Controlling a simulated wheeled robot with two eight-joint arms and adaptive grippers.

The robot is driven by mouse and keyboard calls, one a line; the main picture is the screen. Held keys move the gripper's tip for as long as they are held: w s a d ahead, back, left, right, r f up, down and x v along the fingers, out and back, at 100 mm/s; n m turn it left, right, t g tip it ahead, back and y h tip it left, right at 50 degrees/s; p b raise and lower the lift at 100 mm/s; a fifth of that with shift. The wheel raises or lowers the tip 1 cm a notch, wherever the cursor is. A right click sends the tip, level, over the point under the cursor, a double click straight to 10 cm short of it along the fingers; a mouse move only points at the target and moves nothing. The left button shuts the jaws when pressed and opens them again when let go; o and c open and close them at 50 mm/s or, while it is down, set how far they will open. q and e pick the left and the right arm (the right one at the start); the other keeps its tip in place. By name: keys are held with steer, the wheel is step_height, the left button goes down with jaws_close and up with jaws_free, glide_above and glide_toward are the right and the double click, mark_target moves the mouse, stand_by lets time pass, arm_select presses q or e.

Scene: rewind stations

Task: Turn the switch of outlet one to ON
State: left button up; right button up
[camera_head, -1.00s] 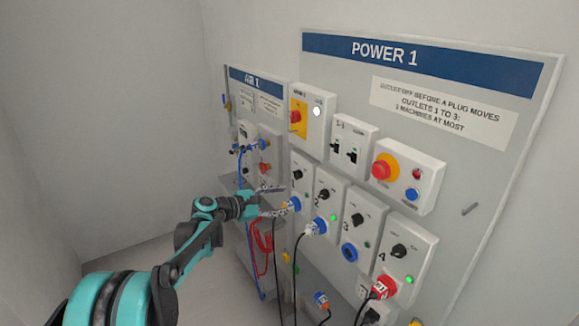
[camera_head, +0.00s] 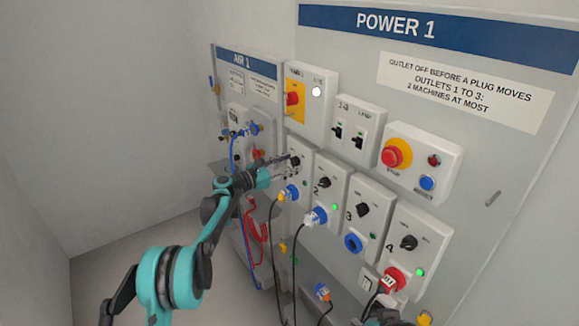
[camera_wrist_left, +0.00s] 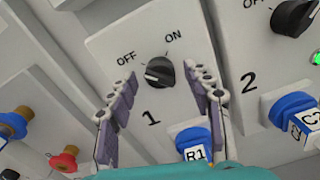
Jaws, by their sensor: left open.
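The black rotary switch of outlet one (camera_wrist_left: 160,72) sits on a white panel marked 1, between the printed words OFF and ON. Its white mark points left, on the OFF side. My left gripper (camera_wrist_left: 163,84) is open, with one finger on each side of the switch. I cannot tell whether the fingers touch it. In the head view my left gripper (camera_head: 281,168) is at the outlet one panel and partly covers the switch. The blue plug labelled R1 (camera_wrist_left: 194,143) is in the socket below.
Outlet two's switch (camera_head: 323,182) and blue plug (camera_head: 316,216) are close on the right. Outlets three (camera_head: 355,226) and four (camera_head: 405,250) follow. A yellow panel with a red handle (camera_head: 293,99) is above. Air fittings (camera_head: 240,131) and hanging cables are nearby.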

arm_select(q)
steer(key=c, duration=1.2)
steer(key=shift+o, duration=0.2)
steer(key=shift+m, duration=0.4)
steer(key=m+p, duration=0.3)
steer(key=m, duration=1.4)
steer(key=shift+d, duration=0.1)
